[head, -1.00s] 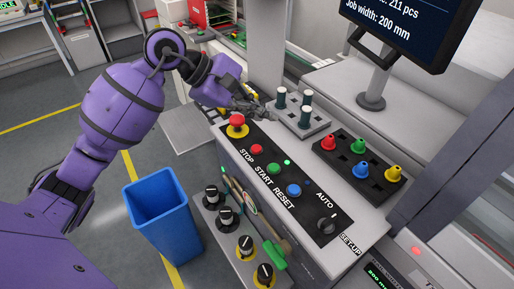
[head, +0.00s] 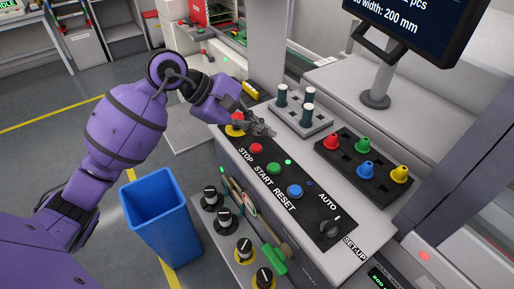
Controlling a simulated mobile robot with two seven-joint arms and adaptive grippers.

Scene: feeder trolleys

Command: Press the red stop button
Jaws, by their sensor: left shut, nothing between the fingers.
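The red stop button (head: 256,148) is a small round cap on the black control panel, above the STOP label. My left gripper (head: 271,131) is shut and empty. It is above the panel, just beyond the stop button and a little to its right in the picture. It looks apart from the button, though the exact height is hard to tell. A larger red mushroom button on a yellow base (head: 235,129) is partly hidden behind my left wrist. My right gripper is not in view.
The green START button (head: 274,168), blue RESET button (head: 295,191) and AUTO/SET-UP knob (head: 331,227) follow along the panel. A rack of coloured nozzles (head: 364,159), a block with dark posts (head: 303,119) and a monitor stand (head: 376,100) are beyond. A blue bin (head: 160,222) stands on the floor.

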